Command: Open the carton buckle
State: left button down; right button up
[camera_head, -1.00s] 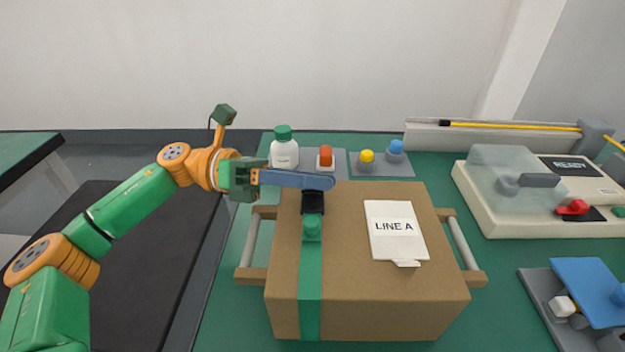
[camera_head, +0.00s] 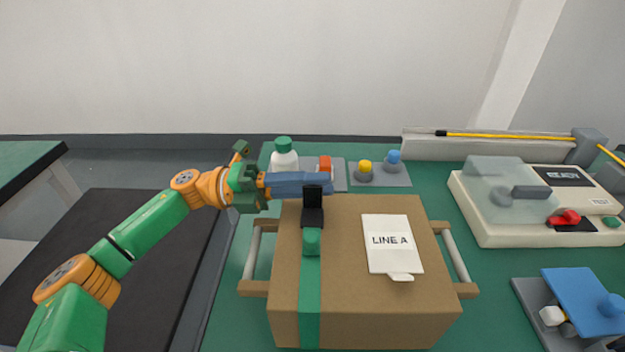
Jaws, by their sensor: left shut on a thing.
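The brown carton (camera_head: 345,305) sits on the green table with a green strap (camera_head: 309,290) running over its left part. The black buckle (camera_head: 312,217) is on the strap near the carton's far edge, and its black flap (camera_head: 312,194) stands upright. A green piece (camera_head: 311,242) sits on the strap just in front of the buckle. My right gripper is out of view.
A white bottle (camera_head: 284,160), a red button (camera_head: 324,165) and yellow and blue knobs (camera_head: 365,168) stand behind the carton. A LINE A card (camera_head: 391,243) lies on it. A beige machine (camera_head: 500,225) and blue-lidded tray (camera_head: 580,300) are at right.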

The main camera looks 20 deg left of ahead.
pick_arm(q)
jog(key=shift+f+n, duration=0.25)
jog(key=shift+n, duration=0.15)
jog(key=c, duration=0.8)
grip_release()
jog(key=shift+o, duration=0.2)
jog(key=shift+r, duration=0.1)
